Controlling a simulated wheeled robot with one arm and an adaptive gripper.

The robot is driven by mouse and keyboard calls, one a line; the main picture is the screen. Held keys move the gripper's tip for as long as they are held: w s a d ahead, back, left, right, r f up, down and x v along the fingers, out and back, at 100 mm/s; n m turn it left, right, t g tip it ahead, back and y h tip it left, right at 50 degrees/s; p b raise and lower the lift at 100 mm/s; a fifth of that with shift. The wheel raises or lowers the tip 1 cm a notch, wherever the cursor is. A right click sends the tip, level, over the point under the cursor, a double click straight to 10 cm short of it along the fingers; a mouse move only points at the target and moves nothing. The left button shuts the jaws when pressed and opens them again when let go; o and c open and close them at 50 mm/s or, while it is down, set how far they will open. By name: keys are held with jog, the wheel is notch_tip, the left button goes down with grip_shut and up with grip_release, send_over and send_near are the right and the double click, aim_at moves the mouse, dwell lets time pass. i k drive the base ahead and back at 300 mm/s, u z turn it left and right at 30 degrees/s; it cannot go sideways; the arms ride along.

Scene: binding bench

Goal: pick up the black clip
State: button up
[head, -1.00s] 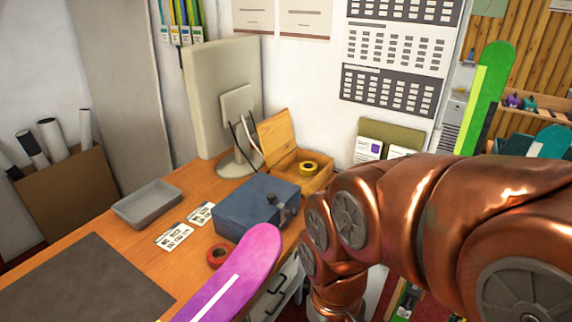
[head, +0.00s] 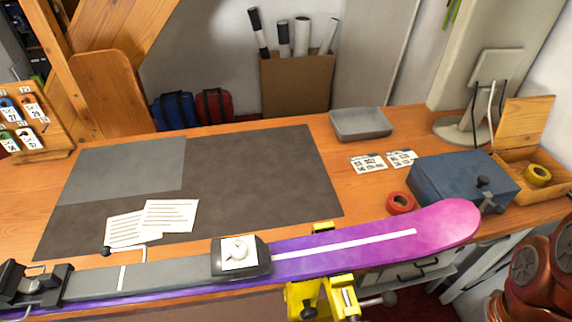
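I cannot make out a black clip for certain in the head view. A purple and pink ski (head: 440,228) lies along the front of the bench with dark binding parts on it. One dark part (head: 218,262) near its middle carries a white square with a small round pale piece. Another black binding part (head: 60,280) sits at the far left. My gripper is out of the picture; only copper links of my arm show at the lower right edge.
A yellow vise (head: 305,298) stands under the ski. On the wooden bench are a dark mat (head: 260,165), paper sheets (head: 172,215), a grey tray (head: 361,124), two printed cards (head: 367,163), red tape (head: 400,203), a blue box (head: 450,180) and an open wooden box (head: 527,185).

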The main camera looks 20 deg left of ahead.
aim_at(55, 281)
jog(key=u, duration=2.95)
